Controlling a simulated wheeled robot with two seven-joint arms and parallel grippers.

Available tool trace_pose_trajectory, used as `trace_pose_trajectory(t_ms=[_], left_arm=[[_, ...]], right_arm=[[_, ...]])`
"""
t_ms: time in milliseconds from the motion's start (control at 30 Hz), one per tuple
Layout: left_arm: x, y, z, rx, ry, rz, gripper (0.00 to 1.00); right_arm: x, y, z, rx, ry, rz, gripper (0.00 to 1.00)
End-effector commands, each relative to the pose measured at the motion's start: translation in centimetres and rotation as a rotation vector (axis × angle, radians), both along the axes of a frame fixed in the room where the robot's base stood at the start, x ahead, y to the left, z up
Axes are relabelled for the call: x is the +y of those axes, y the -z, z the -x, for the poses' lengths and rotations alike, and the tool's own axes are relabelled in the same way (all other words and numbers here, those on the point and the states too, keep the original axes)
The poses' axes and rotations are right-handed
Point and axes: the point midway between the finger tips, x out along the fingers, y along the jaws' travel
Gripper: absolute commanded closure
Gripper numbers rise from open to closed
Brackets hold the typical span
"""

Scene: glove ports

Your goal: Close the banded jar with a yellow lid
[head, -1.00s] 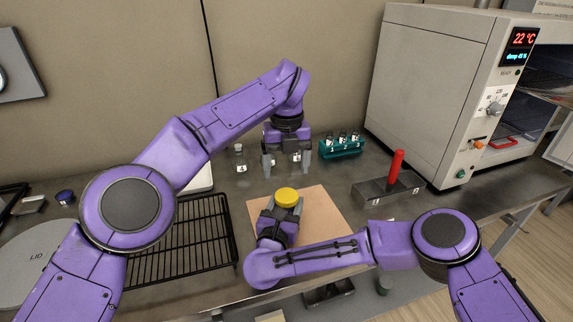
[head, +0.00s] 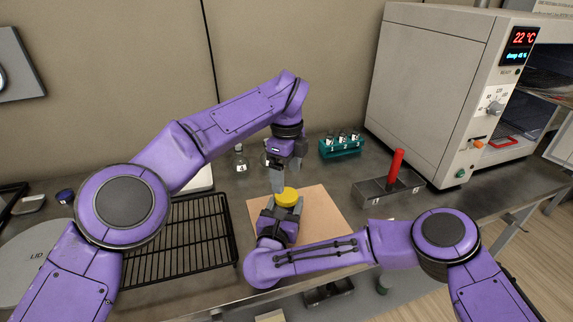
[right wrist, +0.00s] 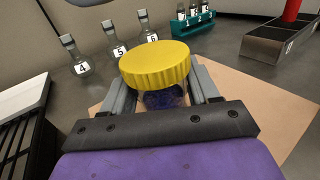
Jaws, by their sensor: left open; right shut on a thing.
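A yellow lid (head: 287,196) sits on top of a small clear jar with dark blue contents (right wrist: 165,98). The lid looks level in the right wrist view (right wrist: 155,64); whether it is screwed tight cannot be told. My right gripper (right wrist: 160,97) is shut around the jar below the lid, over a tan mat (head: 325,212). Any band on the jar is hidden by the fingers and lid. My left gripper (head: 286,172) is open and points down, just above and behind the lid, with one finger near the lid's far edge. Contact cannot be told.
Numbered flasks (right wrist: 80,58) stand behind the mat. A teal rack with vials (head: 341,146) and a grey bin with a red handle (head: 388,186) are to the right. A black wire rack (head: 185,240) lies left. A large oven (head: 440,90) stands at back right.

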Motion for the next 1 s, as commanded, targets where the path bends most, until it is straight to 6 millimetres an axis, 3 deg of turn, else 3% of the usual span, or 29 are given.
trace_pose_trajectory(t_ms=[100,300,700,867,900,1000], left_arm=[[0.1,2.3,0.0,0.004,0.001,-0.001,0.17],[0.0,5.0,0.0,0.001,0.001,0.000,0.17],[0.0,5.8,0.0,-0.001,0.001,0.000,0.17],[0.0,5.8,0.0,0.000,0.001,0.000,0.69],[0.0,5.8,0.0,0.000,0.001,0.000,0.74],[0.0,5.8,0.0,0.000,0.019,0.000,0.74]], right_arm=[[0.0,0.0,0.0,-0.001,0.000,0.000,1.00],[0.0,0.0,0.0,-0.001,0.000,0.000,1.00],[0.0,0.0,0.0,0.000,0.000,0.000,1.00],[0.0,0.0,0.0,0.000,0.000,0.000,1.00],[0.0,0.0,0.0,0.000,0.000,0.000,1.00],[0.0,0.0,0.0,0.000,0.000,0.000,1.00]])
